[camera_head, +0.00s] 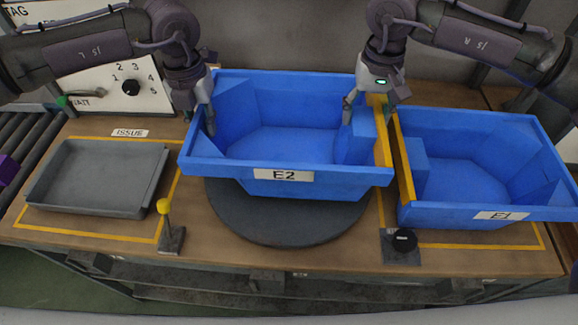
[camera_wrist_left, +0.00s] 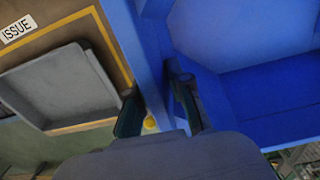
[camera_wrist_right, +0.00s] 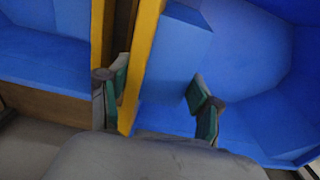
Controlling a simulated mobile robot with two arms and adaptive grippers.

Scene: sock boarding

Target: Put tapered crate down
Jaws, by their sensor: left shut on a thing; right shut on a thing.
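The blue tapered crate labelled E2 (camera_head: 283,188) is over the dark round turntable (camera_head: 290,222), its rim higher in the picture than that of crate E1 (camera_head: 480,190). I cannot tell whether its base touches the turntable. My left gripper (camera_wrist_left: 158,108) is shut on its left wall, one finger outside and one inside. My right gripper (camera_wrist_right: 155,95) is shut on its right wall, which has a yellow strip (camera_wrist_right: 145,50). In the right wrist view, E2's inside (camera_wrist_right: 245,55) is on the right and E1's (camera_wrist_right: 35,55) on the left. E2's underside is hidden.
Crate E1 stands close beside E2, leaving a narrow gap. A grey tray (camera_head: 95,147) lies left in a yellow outline by the ISSUE label (camera_head: 130,133). A yellow-topped post (camera_head: 163,206) and a black knob (camera_head: 404,240) stand at the table's front edge.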

